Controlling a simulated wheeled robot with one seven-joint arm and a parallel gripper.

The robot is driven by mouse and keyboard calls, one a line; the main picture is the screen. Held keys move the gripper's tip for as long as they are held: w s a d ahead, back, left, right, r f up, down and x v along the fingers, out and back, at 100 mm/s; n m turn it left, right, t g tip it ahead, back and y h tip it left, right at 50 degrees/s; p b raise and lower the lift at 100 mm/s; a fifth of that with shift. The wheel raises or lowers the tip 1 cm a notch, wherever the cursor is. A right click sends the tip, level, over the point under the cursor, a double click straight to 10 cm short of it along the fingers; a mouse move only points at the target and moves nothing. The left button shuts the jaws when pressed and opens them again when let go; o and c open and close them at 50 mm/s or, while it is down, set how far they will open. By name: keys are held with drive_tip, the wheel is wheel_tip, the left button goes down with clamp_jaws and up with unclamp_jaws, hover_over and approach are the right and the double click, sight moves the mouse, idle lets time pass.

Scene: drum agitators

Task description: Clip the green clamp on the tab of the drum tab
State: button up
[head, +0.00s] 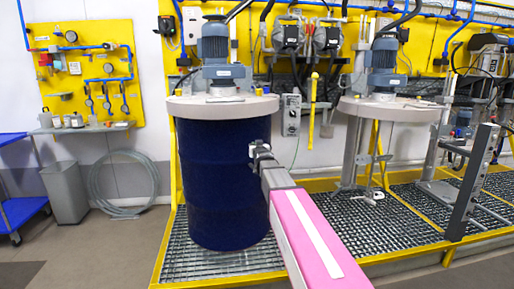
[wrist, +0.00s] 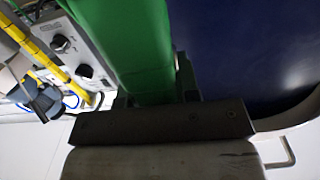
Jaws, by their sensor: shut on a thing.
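The green clamp (wrist: 135,45) fills the upper middle of the wrist view, and my gripper (wrist: 155,96) is shut on it. In the head view, my gripper (head: 260,152) is at the right side of the dark blue drum (head: 222,180), a little below its pale lid (head: 225,106). The clamp cannot be made out there. The drum (wrist: 250,45) also shows close by on the right of the wrist view. I cannot make out the drum's tab for sure, nor whether the clamp touches anything.
A motor (head: 215,48) stands on the drum lid. A control box (head: 291,115) and a yellow post (head: 313,105) are behind my gripper. A second agitator lid (head: 390,108) is to the right. Open grating (head: 370,235) lies between the drum and a dark grey post (head: 472,180).

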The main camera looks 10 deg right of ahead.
drive_tip(key=shift+f, duration=0.9)
drive_tip(key=o, duration=1)
drive_tip(key=shift+s, duration=0.1)
drive_tip(key=s, duration=1)
drive_tip(key=s+f+g, duration=0.4)
drive_tip(key=s+f, duration=0.1)
drive_tip(key=f, duration=0.4)
drive_tip(key=s+f+g, duration=0.4)
drive_tip(key=s+f, duration=0.1)
drive_tip(key=f, duration=0.4)
drive_tip(key=s+f+g, duration=0.3)
drive_tip(key=s+f, duration=0.1)
drive_tip(key=s, duration=0.2)
drive_tip(key=s+f+g, duration=0.3)
drive_tip(key=s+f, duration=0.2)
drive_tip(key=s, duration=0.1)
drive_tip(key=s+f+g, duration=0.4)
drive_tip(key=s+f, duration=0.1)
drive_tip(key=s, duration=0.2)
